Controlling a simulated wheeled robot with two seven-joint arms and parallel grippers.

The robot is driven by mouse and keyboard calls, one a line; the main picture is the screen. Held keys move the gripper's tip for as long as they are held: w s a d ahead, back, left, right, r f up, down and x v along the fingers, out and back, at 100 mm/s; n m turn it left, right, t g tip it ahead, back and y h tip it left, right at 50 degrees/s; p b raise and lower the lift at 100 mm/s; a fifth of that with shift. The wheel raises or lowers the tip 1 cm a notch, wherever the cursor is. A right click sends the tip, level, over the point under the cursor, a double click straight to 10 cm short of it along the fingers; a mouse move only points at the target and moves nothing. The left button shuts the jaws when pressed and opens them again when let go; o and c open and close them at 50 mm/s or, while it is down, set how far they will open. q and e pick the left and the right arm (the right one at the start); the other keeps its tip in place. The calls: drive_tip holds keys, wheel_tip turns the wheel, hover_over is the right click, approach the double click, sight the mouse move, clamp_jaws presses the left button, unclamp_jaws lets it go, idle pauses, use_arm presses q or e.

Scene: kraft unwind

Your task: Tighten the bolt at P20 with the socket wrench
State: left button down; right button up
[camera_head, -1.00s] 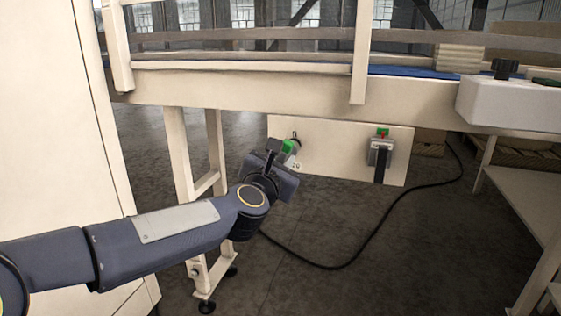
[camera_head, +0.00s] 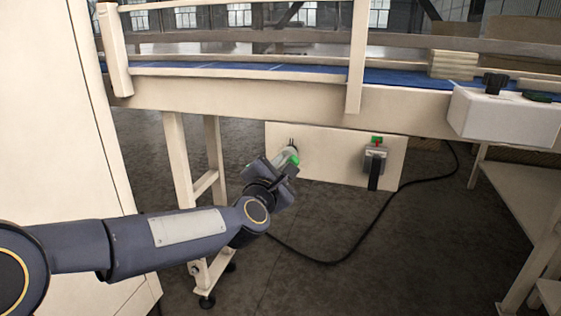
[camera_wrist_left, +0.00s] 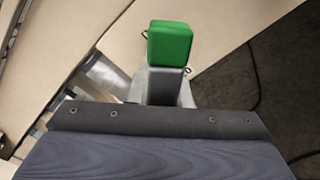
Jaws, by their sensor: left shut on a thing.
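In the left wrist view the tool's green block (camera_wrist_left: 169,43) stands above a grey metal part between the fingers. No bolt and no P20 mark can be made out now. My right gripper is not in view.
The cream panel (camera_head: 330,170) hangs under the conveyor frame (camera_head: 250,98). A grey device with a black handle (camera_head: 374,165) is on its right half. A black cable (camera_head: 345,250) lies on the floor. A tall cream cabinet (camera_head: 60,140) stands left, a shelf (camera_head: 525,195) right.

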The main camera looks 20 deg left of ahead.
use_arm(q)
drive_tip(key=shift+r+m+p, duration=0.15)
drive_tip(key=shift+m+p, duration=1.45)
drive_tip(key=shift+p, duration=0.05)
drive_tip(key=m+p, duration=0.1)
drive_tip(key=m, duration=0.5)
drive_tip(key=shift+w+p, duration=0.15)
drive_tip(key=shift+p, duration=0.2)
drive_tip(key=m+p, duration=0.1)
drive_tip(key=m, duration=0.3)
drive_tip(key=shift+w+m+p, duration=0.1)
drive_tip(key=shift+m+p, duration=0.25)
drive_tip(key=shift+m, duration=1.15)
drive_tip(key=shift+s+b, duration=0.3)
drive_tip(key=shift+s, duration=0.9)
drive_tip(key=shift+s+a, duration=0.1)
drive_tip(key=shift+s, duration=1.25)
